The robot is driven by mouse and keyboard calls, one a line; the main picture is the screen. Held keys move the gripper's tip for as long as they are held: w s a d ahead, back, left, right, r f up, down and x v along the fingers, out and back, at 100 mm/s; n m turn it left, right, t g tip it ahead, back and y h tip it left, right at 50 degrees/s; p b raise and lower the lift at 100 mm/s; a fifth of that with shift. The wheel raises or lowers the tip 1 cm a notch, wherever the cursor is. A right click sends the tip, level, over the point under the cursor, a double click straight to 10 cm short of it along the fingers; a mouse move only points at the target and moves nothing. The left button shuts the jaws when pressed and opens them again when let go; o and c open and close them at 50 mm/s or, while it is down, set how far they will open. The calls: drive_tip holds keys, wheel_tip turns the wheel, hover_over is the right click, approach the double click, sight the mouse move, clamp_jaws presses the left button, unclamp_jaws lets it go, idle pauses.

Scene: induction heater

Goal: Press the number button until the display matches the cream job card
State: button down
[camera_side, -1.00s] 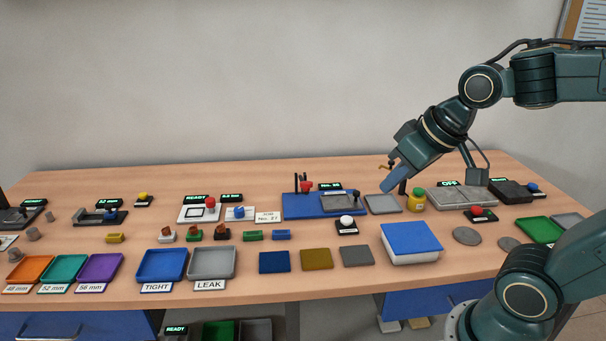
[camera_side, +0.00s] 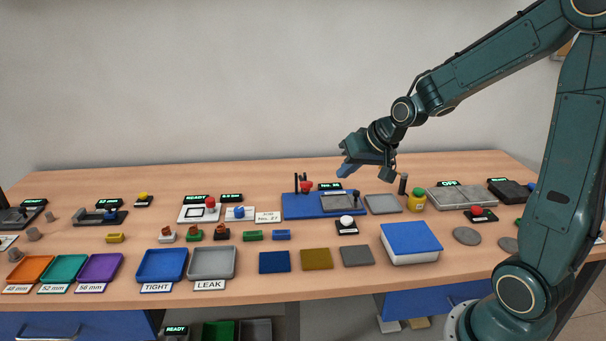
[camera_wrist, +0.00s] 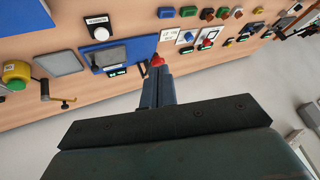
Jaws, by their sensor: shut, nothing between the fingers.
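The white number button (camera_side: 347,220) on its black base stands in front of the blue machine (camera_side: 296,208); it also shows in the wrist view (camera_wrist: 102,33). The green-lit display (camera_side: 330,186) at the back of that machine reads "No." and a number too small to read surely. The cream job card (camera_side: 268,216), left of the machine, reads "JOB No. 21". My gripper (camera_side: 346,171) is shut and empty, in the air above the back of the machine and apart from the button. In the wrist view its fingers (camera_wrist: 158,80) point toward the machine's red knob (camera_wrist: 157,60).
A blue-topped box (camera_side: 411,243) lies in front. Bare wood surrounds the button's base.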

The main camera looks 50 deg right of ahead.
drive_tip(key=w+d+f+m, duration=0.3)
drive_tip(key=w+d+f, duration=0.1)
drive_tip(key=d+f, duration=0.15)
drive_tip(key=m+t+h, duration=0.1)
drive_tip(key=m, duration=0.1)
hover_over(350, 221)
wheel_tip(350, 221, down, 5)
drive_tip(key=shift+w+f, duration=0.1)
drive_tip(key=shift+f, duration=0.1)
drive_tip(key=shift+f, duration=0.15)
drive_tip(key=shift+f, duration=4.2)
drive_tip(key=shift+f, duration=0.95)
idle(0.4)
drive_tip(key=shift+r, duration=0.9)
